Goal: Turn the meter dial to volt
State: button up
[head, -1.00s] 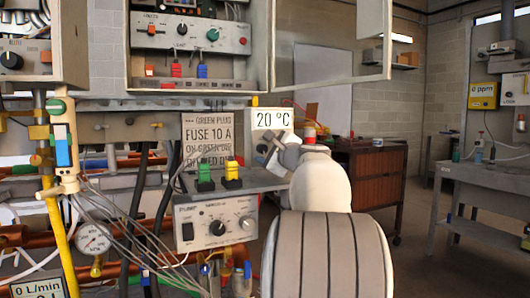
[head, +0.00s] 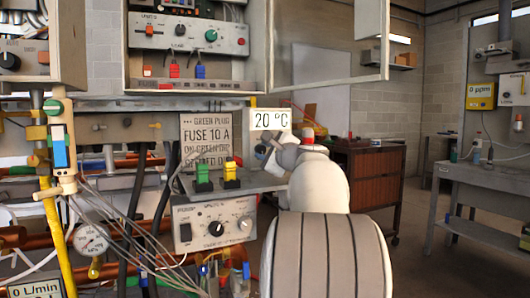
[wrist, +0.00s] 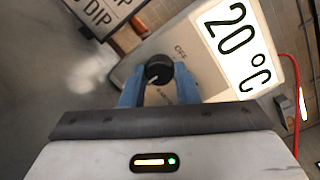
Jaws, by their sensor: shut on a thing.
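The meter (head: 268,119) is a pale box with a large display reading 20 °C. It also shows in the wrist view (wrist: 205,78), tilted. Its black dial (wrist: 159,68) has a short pale pointer mark.
A shelf (head: 262,182) below holds a green plug (head: 204,178) and a yellow plug (head: 232,174). A sign about a 10 A fuse (head: 207,140) stands left of the meter. A pump panel with knobs (head: 215,222) hangs below. A brown cabinet (head: 375,185) is behind right.

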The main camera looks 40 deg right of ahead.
jog(key=shift+f+n, duration=0.15)
jog(key=shift+n, duration=0.15)
jog(key=n+b, duration=0.2)
jog(key=n, duration=0.1)
jog(key=shift+b, duration=0.35)
jog(key=n+b, duration=0.2)
jog(key=n, duration=0.2)
jog(key=shift+g+b, duration=0.35)
jog(key=shift+g, duration=0.05)
jog(key=n+b, duration=0.1)
jog(key=n, duration=0.2)
jog(key=shift+a+n+h+b, duration=0.1)
jog(key=shift+n+h+b, duration=0.2)
jog(key=shift+b, duration=0.05)
jog(key=shift+n+g, duration=0.3)
jog(key=shift+n, duration=1.4)
jog(key=o, duration=1)
jog(key=shift+h, duration=0.3)
jog(key=shift+c, duration=0.2)
